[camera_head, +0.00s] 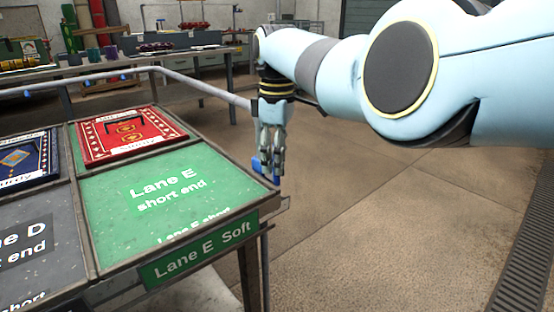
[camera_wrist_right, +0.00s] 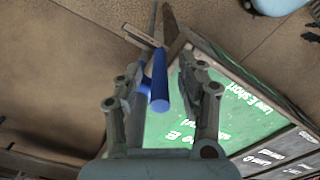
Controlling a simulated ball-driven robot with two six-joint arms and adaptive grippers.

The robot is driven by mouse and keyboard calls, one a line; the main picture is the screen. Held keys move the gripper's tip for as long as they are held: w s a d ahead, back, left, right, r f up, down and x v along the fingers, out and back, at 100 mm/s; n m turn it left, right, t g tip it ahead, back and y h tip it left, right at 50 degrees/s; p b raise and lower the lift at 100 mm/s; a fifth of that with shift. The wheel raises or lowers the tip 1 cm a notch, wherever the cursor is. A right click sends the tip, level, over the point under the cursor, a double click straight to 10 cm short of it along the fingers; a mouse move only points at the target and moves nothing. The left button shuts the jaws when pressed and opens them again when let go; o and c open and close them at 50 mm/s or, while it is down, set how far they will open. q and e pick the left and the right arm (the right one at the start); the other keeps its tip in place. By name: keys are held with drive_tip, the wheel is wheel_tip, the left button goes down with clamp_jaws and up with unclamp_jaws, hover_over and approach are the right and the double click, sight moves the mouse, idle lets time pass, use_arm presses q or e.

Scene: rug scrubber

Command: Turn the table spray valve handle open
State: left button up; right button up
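The blue valve handle (camera_head: 262,168) is at the right far corner of the table with the green Lane E panel. In the right wrist view the blue handle (camera_wrist_right: 159,82) stands out as a short bar between the two fingers. My right gripper (camera_head: 270,152) points down over the handle at the table's edge. In the wrist view my right gripper (camera_wrist_right: 160,92) is open, with a finger on each side of the handle and visible gaps beside it. The valve body is mostly hidden. My left gripper is in neither view.
The table's green panel (camera_head: 165,200) reads Lane E, short end. A red patterned rug (camera_head: 128,134) and a dark blue one (camera_head: 25,158) lie on the table. A grey pipe (camera_head: 200,86) runs along its far side. Open floor (camera_head: 400,220) lies to the right.

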clamp_jaws()
idle(0.5)
